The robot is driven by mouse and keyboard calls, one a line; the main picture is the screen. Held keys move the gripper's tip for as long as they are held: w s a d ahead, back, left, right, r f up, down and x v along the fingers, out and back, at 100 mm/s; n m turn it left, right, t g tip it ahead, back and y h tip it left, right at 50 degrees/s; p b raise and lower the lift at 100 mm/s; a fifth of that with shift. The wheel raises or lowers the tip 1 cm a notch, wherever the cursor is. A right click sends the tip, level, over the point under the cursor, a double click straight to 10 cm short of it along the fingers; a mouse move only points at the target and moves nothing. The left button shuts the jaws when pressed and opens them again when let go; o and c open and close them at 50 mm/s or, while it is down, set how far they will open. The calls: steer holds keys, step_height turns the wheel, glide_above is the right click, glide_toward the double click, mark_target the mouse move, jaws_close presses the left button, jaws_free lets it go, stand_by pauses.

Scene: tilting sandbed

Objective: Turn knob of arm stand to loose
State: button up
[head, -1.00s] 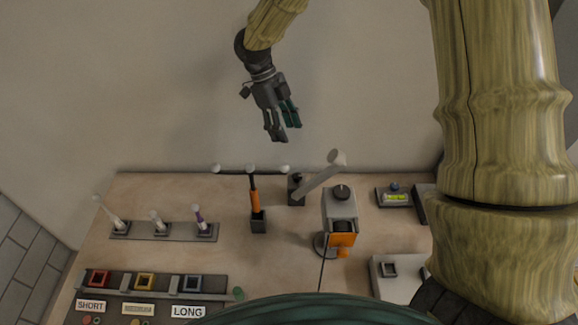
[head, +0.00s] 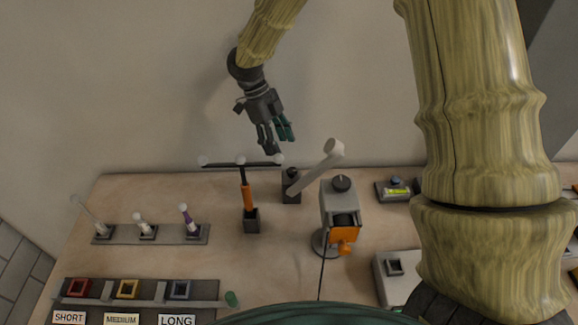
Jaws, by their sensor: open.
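An arm stand with a dark base (head: 291,188) stands near the back of the table. A light grey arm (head: 316,168) slants up to the right from it and ends in a pale round head. A small dark knob (head: 291,174) appears on top of the base; its setting is too small to read. My gripper (head: 276,146) hangs above the back edge of the table, up and left of the stand. Its fingers point down, open and empty, and it touches nothing.
A T-shaped tool with an orange handle (head: 247,199) stands just left of the stand, its white-tipped crossbar near my gripper. A grey box device (head: 339,205) with a dark top knob stands close on the right. Three small upright tools stand on a rack (head: 170,237) at left.

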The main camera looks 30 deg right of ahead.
mark_target(291, 170)
steer(key=p+x, duration=0.2)
steer(key=x, duration=0.7)
steer(key=c, duration=1)
